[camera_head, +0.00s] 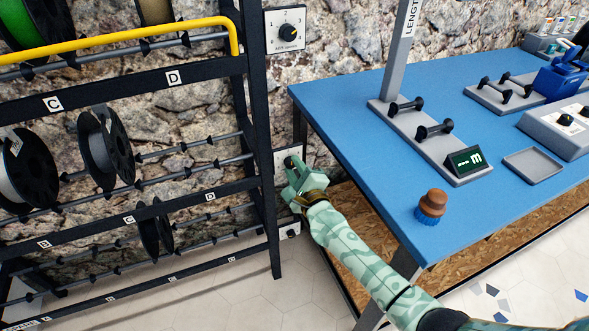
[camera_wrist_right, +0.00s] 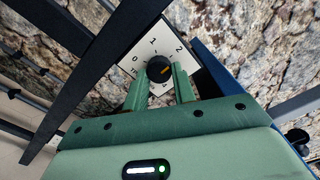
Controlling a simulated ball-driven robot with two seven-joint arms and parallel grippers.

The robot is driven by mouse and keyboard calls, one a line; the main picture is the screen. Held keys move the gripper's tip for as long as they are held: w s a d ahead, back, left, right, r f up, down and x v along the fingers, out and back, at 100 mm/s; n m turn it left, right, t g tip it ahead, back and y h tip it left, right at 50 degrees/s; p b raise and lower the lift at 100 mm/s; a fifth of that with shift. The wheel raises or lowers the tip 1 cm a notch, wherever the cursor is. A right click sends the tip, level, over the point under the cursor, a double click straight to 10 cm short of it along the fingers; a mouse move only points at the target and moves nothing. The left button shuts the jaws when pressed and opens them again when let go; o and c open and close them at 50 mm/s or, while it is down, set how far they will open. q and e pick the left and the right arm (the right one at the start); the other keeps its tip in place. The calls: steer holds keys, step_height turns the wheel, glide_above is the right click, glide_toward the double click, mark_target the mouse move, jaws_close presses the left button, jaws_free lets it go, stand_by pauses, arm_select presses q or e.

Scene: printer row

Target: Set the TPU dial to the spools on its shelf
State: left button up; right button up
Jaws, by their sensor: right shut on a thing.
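My right gripper (camera_head: 301,172) is at the middle dial panel (camera_head: 283,155) on the wall beside the rack. In the wrist view its green fingers (camera_wrist_right: 160,92) are shut on the black dial knob (camera_wrist_right: 159,67). The white dial plate (camera_wrist_right: 136,43) shows 0, 1 and 2; its label starts "TP" and the rest is hidden. The knob's orange mark points right, past the 2; any number there is hidden by a finger. On the rack's middle level, a grey spool (camera_head: 105,149) and a pale spool (camera_head: 14,185) show; the level's left end is cut off. My left gripper is not in view.
A black spool (camera_head: 148,232) hangs on the lower level; green (camera_head: 22,22) and tan (camera_head: 154,10) spools are above. Another dial (camera_head: 290,30) is higher on the wall. The blue table (camera_head: 360,150) stands close right of my arm, with a brown-and-blue brush (camera_head: 431,206) near its edge.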

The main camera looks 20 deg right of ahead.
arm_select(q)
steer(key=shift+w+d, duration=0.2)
arm_select(e)
steer(key=shift+f, duration=0.2)
steer(key=o, duration=1)
steer(key=shift+c, duration=0.2)
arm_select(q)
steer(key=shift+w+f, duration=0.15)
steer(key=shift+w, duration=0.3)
arm_select(e)
steer(key=shift+r, duration=0.1)
steer(key=shift+s, duration=0.15)
steer(key=shift+s+r, duration=0.1)
steer(key=shift+s, duration=0.2)
arm_select(q)
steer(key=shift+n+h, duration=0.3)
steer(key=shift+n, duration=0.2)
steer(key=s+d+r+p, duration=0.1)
steer(key=p, duration=0.1)
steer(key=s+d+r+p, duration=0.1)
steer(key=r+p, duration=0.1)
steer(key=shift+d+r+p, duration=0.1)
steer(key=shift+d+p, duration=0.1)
steer(key=shift+p, duration=0.15)
arm_select(e)
steer(key=s, duration=1.5)
steer(key=shift+s+d, duration=0.25)
steer(key=shift+d, duration=0.05)
